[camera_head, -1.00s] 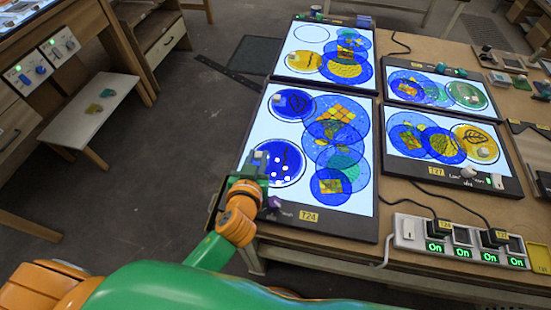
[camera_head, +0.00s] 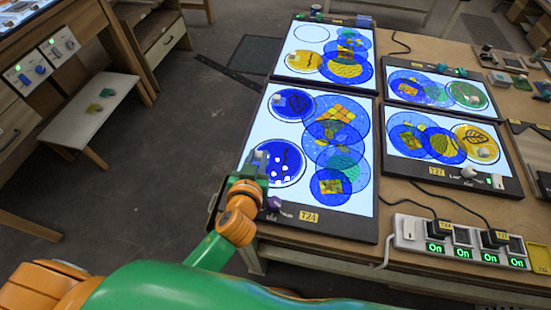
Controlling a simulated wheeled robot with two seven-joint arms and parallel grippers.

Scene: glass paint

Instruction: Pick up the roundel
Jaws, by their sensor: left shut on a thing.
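A dark blue roundel (camera_head: 285,165) with white spots and a dark squiggle shows at the lower left of the light panel marked T24 (camera_head: 350,207). My left gripper (camera_head: 259,160) reaches over its left side from below and is shut on it, apparently at a small grip block that the fingers hide. Whether the roundel touches the panel or is slightly clear of it I cannot tell. My right gripper is not in view.
Overlapping blue discs (camera_head: 338,125) lie to the right on the same panel, and a blue leaf roundel (camera_head: 291,103) lies above. More panels stand behind and right. A power strip (camera_head: 462,243) and cables lie at front right. A purple knob (camera_head: 273,203) is near my wrist.

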